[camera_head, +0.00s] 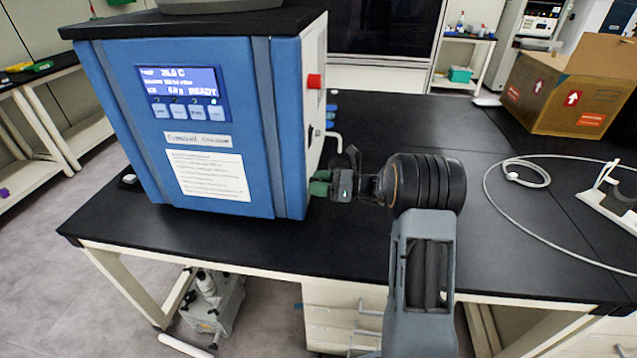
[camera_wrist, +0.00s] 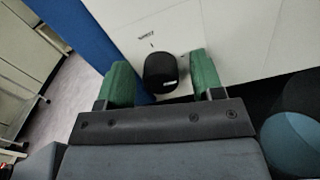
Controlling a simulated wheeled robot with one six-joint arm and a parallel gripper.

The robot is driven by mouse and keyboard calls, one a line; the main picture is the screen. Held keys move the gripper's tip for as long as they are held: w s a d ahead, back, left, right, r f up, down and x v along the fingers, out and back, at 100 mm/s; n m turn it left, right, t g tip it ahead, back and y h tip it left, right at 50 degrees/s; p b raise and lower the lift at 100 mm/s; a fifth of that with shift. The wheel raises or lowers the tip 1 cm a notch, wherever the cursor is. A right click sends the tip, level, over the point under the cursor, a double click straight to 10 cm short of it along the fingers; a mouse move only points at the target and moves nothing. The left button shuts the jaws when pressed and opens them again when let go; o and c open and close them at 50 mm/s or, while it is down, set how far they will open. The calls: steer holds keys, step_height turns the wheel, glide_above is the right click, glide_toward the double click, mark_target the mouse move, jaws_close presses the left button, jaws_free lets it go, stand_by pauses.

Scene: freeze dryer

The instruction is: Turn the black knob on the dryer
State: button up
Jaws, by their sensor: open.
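The blue freeze dryer (camera_head: 195,120) stands on the black bench, its display reading READY. In the wrist view the black knob (camera_wrist: 161,72) sits on the dryer's white side panel (camera_wrist: 225,35), under a small label. My gripper (camera_wrist: 163,78) is open, with one green finger on each side of the knob; small gaps show between the fingers and the knob. In the head view my gripper (camera_head: 320,183) reaches the dryer's right side near its lower front corner. The knob is hidden there.
A red button (camera_head: 314,81) sits higher on the dryer's side. Tubing fittings (camera_head: 331,118) stick out behind my gripper. A cardboard box (camera_head: 570,88) stands at the back right, and a white cable (camera_head: 530,215) lies on the bench (camera_head: 400,110).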

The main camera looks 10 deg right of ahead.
steer(key=shift+c, duration=0.3)
steer(key=c, duration=0.9)
steer(key=shift+o, duration=0.2)
steer(key=shift+n, duration=0.3)
steer(key=n+b, duration=0.3)
steer(key=shift+a+f+n, duration=0.1)
steer(key=shift+f+n, duration=0.1)
steer(key=shift+n, duration=0.1)
steer(key=n+b, duration=0.5)
steer(key=shift+s+f+n+b, duration=0.1)
steer(key=shift+f+n+b, duration=0.05)
steer(key=shift+n+b, duration=0.2)
steer(key=n+b, duration=0.5)
steer(key=b, duration=0.1)
steer(key=n+b, duration=0.3)
steer(key=shift+r, duration=0.2)
